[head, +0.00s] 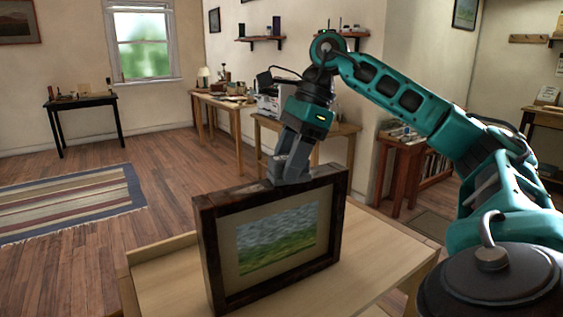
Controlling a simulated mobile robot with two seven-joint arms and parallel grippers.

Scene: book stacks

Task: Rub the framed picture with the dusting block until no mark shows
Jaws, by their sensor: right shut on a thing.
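The framed picture (278,243), a dark wooden frame around a green and grey landscape, stands upright on a pale wooden table. A pale, greyish mark (252,188) shows on the top of its frame, left of my gripper. My right gripper (288,176) points down at the middle of the frame's top edge. It is shut on the dusting block, which is grey and hard to tell apart from the fingers; it seems to touch the frame's top. My left gripper is out of view.
The pale table (385,262) has bare room right of the frame and a raised edge at its left. Side tables with small items stand behind. A striped rug (70,200) lies on the floor.

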